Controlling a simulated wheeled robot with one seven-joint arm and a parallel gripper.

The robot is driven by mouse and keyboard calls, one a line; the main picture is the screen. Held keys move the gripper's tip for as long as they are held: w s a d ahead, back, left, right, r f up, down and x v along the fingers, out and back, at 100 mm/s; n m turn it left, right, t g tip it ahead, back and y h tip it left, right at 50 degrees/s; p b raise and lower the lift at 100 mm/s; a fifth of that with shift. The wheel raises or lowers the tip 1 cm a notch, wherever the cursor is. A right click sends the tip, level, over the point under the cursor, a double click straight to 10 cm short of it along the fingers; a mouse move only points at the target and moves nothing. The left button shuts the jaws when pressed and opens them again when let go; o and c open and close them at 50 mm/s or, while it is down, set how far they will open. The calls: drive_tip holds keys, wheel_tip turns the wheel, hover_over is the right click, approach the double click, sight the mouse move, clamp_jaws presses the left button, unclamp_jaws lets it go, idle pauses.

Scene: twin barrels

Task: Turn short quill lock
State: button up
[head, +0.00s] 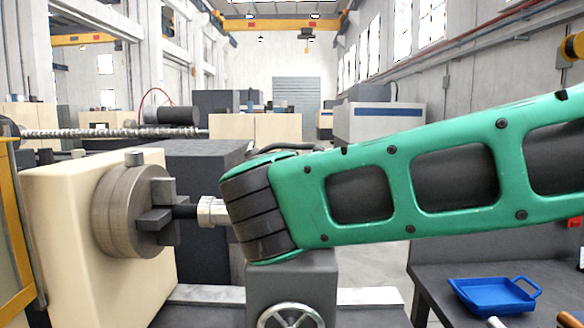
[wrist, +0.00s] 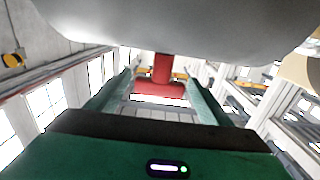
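In the wrist view, a red T-shaped piece (wrist: 166,72), possibly the short quill lock, shows between my gripper's fingers. Its narrow stem runs up to a large rounded grey body and its wide bar lies below. My gripper (wrist: 160,82) has its two green fingers well apart, one on each side of the red piece. I cannot tell whether either finger touches it. In the head view, a grey tailstock (head: 292,280) with a handwheel stands below the black end of my green arm. My gripper and the red piece are hidden there.
A round metal chuck (head: 118,212) on a cream headstock (head: 60,225) stands left of my arm's end. A pale ringed piece (head: 211,212) lies between the chuck and my arm. A dark bench (head: 435,285) with a blue tray (head: 492,297) stands at the lower right.

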drive_tip(key=s, duration=1)
drive_tip(key=shift+s+a, duration=0.25)
drive_tip(key=shift+s, duration=0.1)
